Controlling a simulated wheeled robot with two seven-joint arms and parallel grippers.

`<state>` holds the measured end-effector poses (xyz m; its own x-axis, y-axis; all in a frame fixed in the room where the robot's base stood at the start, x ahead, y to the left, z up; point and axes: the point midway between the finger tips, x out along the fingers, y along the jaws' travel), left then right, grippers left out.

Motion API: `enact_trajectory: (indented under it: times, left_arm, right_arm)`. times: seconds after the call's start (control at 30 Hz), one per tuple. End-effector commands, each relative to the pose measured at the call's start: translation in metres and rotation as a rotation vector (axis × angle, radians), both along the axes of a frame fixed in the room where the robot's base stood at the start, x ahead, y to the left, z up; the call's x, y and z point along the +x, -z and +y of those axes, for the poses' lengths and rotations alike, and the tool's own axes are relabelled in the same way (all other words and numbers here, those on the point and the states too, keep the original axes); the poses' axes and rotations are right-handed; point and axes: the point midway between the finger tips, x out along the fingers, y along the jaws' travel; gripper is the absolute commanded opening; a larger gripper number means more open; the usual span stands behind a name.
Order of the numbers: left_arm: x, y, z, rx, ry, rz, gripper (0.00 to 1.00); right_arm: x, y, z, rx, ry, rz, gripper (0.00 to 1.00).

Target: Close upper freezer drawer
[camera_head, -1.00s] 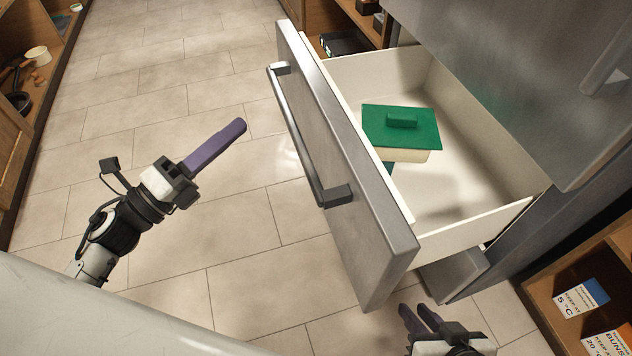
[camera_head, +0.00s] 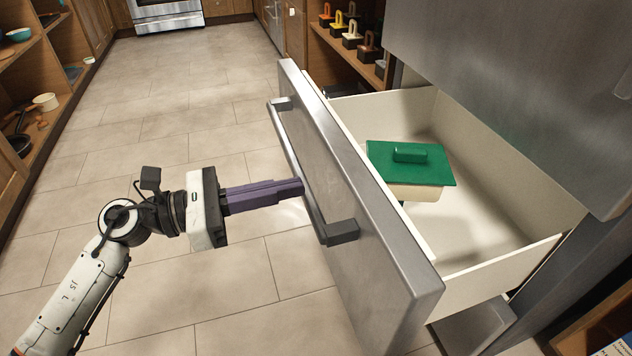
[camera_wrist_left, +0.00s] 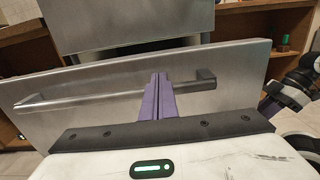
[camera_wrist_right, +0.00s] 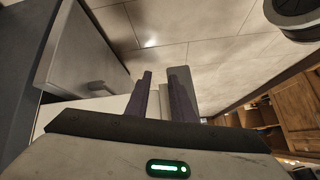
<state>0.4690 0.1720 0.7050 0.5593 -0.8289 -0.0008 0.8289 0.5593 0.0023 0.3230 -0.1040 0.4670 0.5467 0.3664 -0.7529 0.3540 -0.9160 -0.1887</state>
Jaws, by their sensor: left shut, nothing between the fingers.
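The upper freezer drawer (camera_head: 360,210) is pulled out, with a steel front and a long bar handle (camera_head: 312,180). Inside its white bin sits a cream box with a green lid (camera_head: 410,162). My left gripper (camera_head: 300,187) is shut and empty, its purple fingers pointing at the drawer front, with the tips at the handle bar. In the left wrist view the fingers (camera_wrist_left: 160,82) overlap the handle (camera_wrist_left: 110,98); I cannot tell whether they touch. My right gripper (camera_wrist_right: 160,82) shows in its wrist view with its two fingers apart and nothing between them.
The steel refrigerator door (camera_head: 530,90) stands above the drawer. Wooden shelves with colored-handled items (camera_head: 350,32) are behind it. More shelves line the left wall (camera_head: 45,90). The tiled floor (camera_head: 160,110) left of the drawer is clear.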

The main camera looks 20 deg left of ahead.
Motion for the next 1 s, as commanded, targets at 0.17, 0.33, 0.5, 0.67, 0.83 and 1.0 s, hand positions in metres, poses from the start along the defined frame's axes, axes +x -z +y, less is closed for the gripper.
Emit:
enact_trajectory:
  times: [0.17,0.33,0.5,0.67,0.83,1.0]
  left_arm:
    - [0.019,-0.001,-0.028,-0.003,0.0,-0.002,0.0]
    - [0.028,0.0,-0.041,-0.003,-0.001,-0.001,0.0]
    - [0.031,0.0,-0.046,-0.003,0.0,0.002,0.0]
    - [0.031,0.0,-0.046,-0.003,0.0,0.002,0.0]
    - [0.031,0.0,-0.045,-0.003,-0.002,0.002,0.0]
    - [0.034,-0.001,-0.045,-0.003,-0.019,0.002,0.0]
  right_arm:
    - [0.0,0.001,0.001,0.001,-0.004,0.001,0.22]
    - [0.001,0.0,0.002,0.005,-0.004,-0.001,0.22]
    - [0.001,-0.001,0.002,0.007,-0.004,-0.004,0.22]
    - [0.001,-0.002,0.002,0.007,-0.004,-0.006,0.22]
    - [0.001,-0.002,0.002,0.007,-0.004,-0.006,0.22]
    - [0.001,-0.004,0.001,0.002,-0.004,-0.006,0.22]
